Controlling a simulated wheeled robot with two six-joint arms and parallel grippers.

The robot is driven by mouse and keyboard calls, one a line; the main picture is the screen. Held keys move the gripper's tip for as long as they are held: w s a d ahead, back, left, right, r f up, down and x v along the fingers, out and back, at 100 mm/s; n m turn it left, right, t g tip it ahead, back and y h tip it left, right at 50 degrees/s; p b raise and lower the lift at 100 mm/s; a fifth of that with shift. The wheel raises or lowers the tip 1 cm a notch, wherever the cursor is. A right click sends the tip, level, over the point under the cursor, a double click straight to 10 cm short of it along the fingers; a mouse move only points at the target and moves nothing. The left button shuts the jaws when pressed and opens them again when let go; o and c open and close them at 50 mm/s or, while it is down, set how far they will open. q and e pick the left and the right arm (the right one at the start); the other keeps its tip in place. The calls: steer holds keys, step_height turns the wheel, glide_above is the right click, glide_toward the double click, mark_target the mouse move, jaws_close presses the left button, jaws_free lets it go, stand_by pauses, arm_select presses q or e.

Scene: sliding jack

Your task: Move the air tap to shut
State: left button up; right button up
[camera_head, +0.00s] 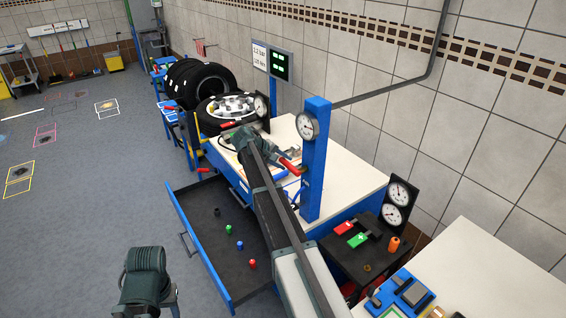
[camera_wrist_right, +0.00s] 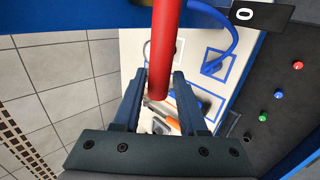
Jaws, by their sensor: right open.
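The air tap's red lever (camera_head: 289,167) sticks out to the left of the blue post (camera_head: 316,165), below a round gauge. In the right wrist view the red lever (camera_wrist_right: 166,45) comes down from the top, its free end between my fingers. My right gripper (camera_wrist_right: 158,76) is open, with a finger on each side of the lever and a visible gap to it. In the head view my right gripper (camera_head: 272,157) is beside the lever, its fingers hard to make out. My left gripper (camera_head: 147,285) is low at the left; its fingers are not clear.
A black plate marked 0 (camera_wrist_right: 262,14) is beside the tap. The white bench (camera_head: 350,170) lies below. An open drawer (camera_head: 205,240) with several coloured knobs is in front. Tyres (camera_head: 200,82) stand at the back, and a black stand with gauges (camera_head: 397,203) is at the right.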

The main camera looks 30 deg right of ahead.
steer(key=p+v, duration=0.9)
steer(key=v, duration=0.4)
steer(key=shift+a+r, duration=0.2)
steer(key=shift+a, duration=0.05)
steer(key=s+a+f+n+y+b, duration=0.1)
steer(key=s+a+f+y+b, duration=0.3)
steer(key=s+a+f+b, duration=0.5)
steer(key=s+a+f+n+y+b, duration=0.1)
steer(key=s+a+f+y+b, duration=0.2)
steer(key=s+a+f+b, duration=0.6)
steer(key=s+a+f, duration=0.3)
steer(key=s+a, duration=0.3)
steer(key=s, duration=0.2)
steer(key=s+a+f, duration=0.4)
steer(key=s+a, duration=0.3)
steer(key=s, duration=0.1)
steer(key=shift+a+f+n+g+y+b, duration=0.2)
steer(key=shift+a+n+g+y+b, duration=0.1)
steer(key=shift+n+y, duration=0.1)
